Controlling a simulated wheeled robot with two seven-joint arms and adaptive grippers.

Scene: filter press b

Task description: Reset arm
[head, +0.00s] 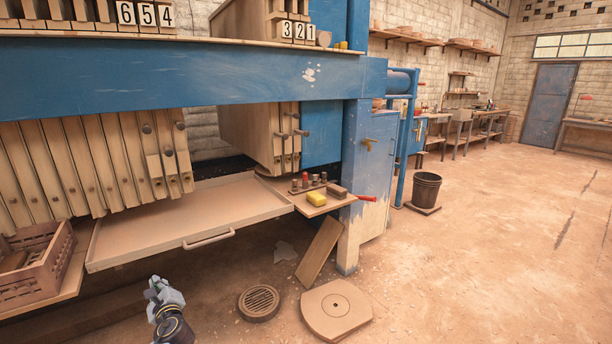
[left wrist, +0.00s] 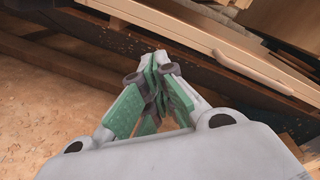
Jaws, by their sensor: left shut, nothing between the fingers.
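My left gripper (head: 160,288) is low in front of the filter press, below the front edge of the wide drip tray (head: 190,214). In the left wrist view my left gripper (left wrist: 165,75) has its green-padded fingers together, with nothing between them. The tray's pale front edge and its handle (left wrist: 255,68) pass beyond the fingers there, apart from them. My right gripper is in neither view.
A slatted crate (head: 36,268) stands at the left. A leaning board (head: 319,252), a floor drain (head: 258,303) and a round-edged slab (head: 336,309) are on the floor. Open floor lies to the right, past a bucket (head: 426,189).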

